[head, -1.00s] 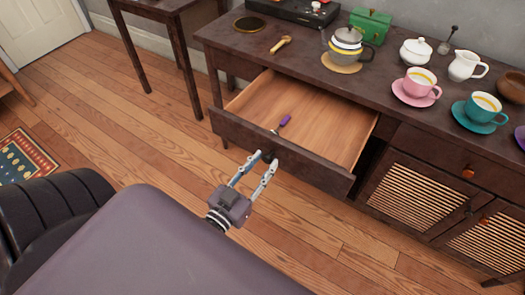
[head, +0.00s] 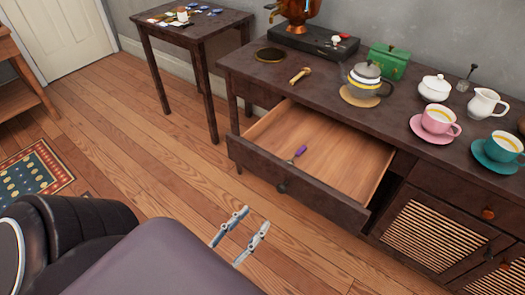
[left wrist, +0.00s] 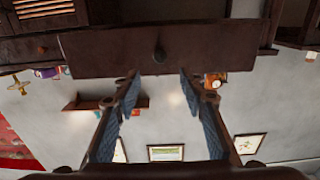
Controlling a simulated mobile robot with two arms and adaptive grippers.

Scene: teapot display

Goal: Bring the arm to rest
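My left gripper (head: 256,216) is in front of the open drawer, low in the head view. Its two fingers are spread with nothing between them, and my own arm hides its base. The open drawer (head: 345,160) is pulled out from the dark sideboard; its round knob (head: 283,187) is free and apart from the fingertips. The left wrist view, which looks upside down, shows the drawer front (left wrist: 100,52) and knob (left wrist: 160,52) beyond the two spread fingers. My right gripper is not in view.
A purple-handled utensil (head: 300,152) lies in the drawer. The sideboard top (head: 300,78) carries a teapot (head: 367,80), a pink cup (head: 438,119), a teal cup (head: 503,147) and a green box (head: 388,61). A side table (head: 190,32) stands behind left. The wooden floor (head: 150,150) between is clear.

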